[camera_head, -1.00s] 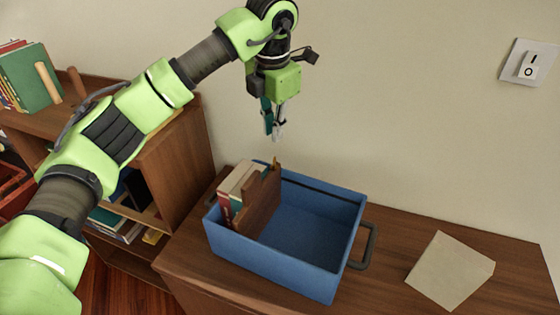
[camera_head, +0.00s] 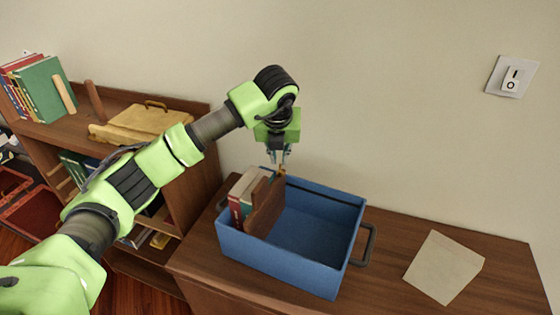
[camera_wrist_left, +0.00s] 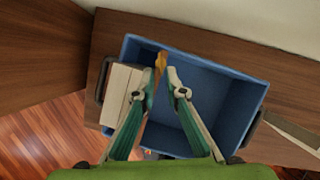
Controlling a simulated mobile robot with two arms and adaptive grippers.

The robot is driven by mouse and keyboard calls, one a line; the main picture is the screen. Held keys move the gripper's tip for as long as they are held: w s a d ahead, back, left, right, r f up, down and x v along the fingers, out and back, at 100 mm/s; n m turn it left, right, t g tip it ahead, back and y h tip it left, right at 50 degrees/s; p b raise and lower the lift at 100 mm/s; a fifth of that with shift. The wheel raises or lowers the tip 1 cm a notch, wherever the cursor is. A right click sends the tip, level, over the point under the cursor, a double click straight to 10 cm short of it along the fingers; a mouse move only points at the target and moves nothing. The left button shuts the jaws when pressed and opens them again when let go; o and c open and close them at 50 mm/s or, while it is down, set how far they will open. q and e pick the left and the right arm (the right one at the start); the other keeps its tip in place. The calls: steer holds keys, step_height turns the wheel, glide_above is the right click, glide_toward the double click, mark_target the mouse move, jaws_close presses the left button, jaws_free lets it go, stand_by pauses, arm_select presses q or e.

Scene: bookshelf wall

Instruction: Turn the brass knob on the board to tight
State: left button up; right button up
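A brown wooden board (camera_head: 264,208) stands upright in the blue box (camera_head: 300,263), beside several books. The brass knob (camera_wrist_left: 161,62) shows as a small golden piece at the far end of the board's top in the left wrist view. In the head view it is mostly hidden by the fingers. My left gripper (camera_head: 279,160) points down over the far edge of the box. In the left wrist view, its two fingertips (camera_wrist_left: 155,82) are apart, with the knob showing in the gap between them. I cannot tell whether they touch it. My right gripper is in neither view.
Books (camera_head: 242,190) fill the box's left side; its right side is empty. The box stands on a wooden cabinet (camera_head: 390,275) against the wall. A beige sheet (camera_head: 444,266) lies at right. A shelf (camera_head: 130,108) with books and a yellow folder is at left.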

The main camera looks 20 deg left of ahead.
mark_target(280, 167)
arm_select(q)
steer(key=p+x, duration=0.1)
steer(key=x, duration=0.4)
steer(key=shift+f, duration=0.25)
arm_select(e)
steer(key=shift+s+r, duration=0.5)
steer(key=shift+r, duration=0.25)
arm_select(q)
jaws_close()
steer(key=m+b, duration=0.1)
steer(key=m+h+b, duration=0.1)
steer(key=b, duration=0.1)
steer(key=shift+w+a+f+m, duration=0.1)
steer(key=shift+a+f+m, duration=0.05)
steer(key=shift+f+m, duration=0.15)
steer(key=shift+r+m+h+b, duration=0.3)
steer(key=shift+m+h+b, duration=0.1)
steer(key=shift+m+b, duration=0.45)
steer(key=shift+r, duration=0.1)
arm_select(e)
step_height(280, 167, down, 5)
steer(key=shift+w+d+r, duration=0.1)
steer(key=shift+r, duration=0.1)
